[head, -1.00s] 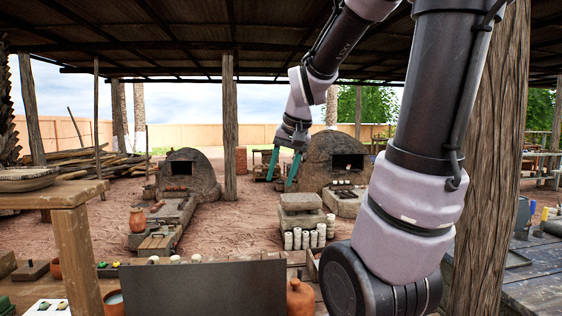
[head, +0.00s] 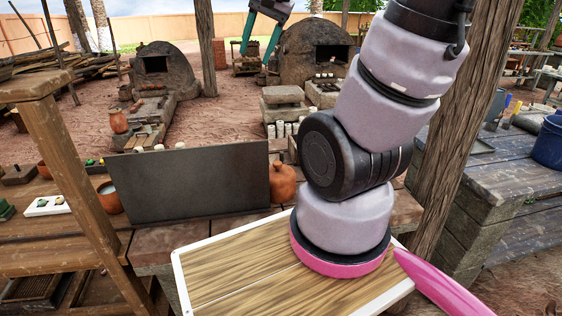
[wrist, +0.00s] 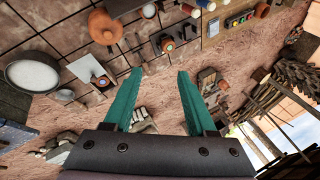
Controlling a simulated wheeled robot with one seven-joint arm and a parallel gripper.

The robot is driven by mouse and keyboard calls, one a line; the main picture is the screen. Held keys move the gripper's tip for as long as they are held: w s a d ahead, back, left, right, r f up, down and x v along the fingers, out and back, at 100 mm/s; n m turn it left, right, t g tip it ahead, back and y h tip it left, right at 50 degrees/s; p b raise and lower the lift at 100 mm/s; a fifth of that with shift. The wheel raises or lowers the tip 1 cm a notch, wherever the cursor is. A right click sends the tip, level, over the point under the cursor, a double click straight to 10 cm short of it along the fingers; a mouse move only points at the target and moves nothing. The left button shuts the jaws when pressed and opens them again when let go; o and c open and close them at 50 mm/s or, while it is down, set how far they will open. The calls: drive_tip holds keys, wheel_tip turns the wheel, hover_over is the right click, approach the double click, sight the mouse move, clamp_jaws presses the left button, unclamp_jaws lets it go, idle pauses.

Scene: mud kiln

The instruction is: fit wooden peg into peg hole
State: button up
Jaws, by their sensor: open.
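My gripper (head: 254,57) is at the top of the head view, its two teal fingers spread and pointing down. In the wrist view my gripper (wrist: 159,72) is open, with nothing between its fingers. I cannot pick out the wooden peg or the peg hole with certainty. A tan board (wrist: 211,33) with coloured knobs shows at the top right of the wrist view. Several small round pieces, one dark with an orange top (wrist: 167,44), lie beyond the fingertips; they are too small to identify.
A dark upright panel (head: 190,190) and a clay jar (head: 282,181) stand on the near bench. A wooden post (head: 470,130) rises right of my arm. A wooden stand (head: 60,150) is at the left.

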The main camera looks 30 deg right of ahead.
drive_tip(key=w+d+f+m+g, duration=0.2)
drive_tip(key=w+d+f+m, duration=0.25)
drive_tip(key=w+f, duration=0.3)
drive_tip(key=m+g+h, duration=0.2)
drive_tip(key=m+g, duration=0.1)
drive_tip(key=m, duration=0.3)
hover_over(282, 152)
wheel_tip(282, 152, down, 18)
drive_tip(key=f, duration=0.4)
drive_tip(key=shift+s+d+f, duration=0.15)
drive_tip(key=shift+d+f, duration=0.1)
drive_tip(key=shift+f, duration=0.05)
drive_tip(key=shift+a+f, duration=0.15)
drive_tip(key=shift+f, duration=1.45)
drive_tip(key=shift+a+f, duration=0.15)
drive_tip(key=shift+f, duration=1.4)
drive_tip(key=shift+c, duration=0.4)
clamp_jaws()
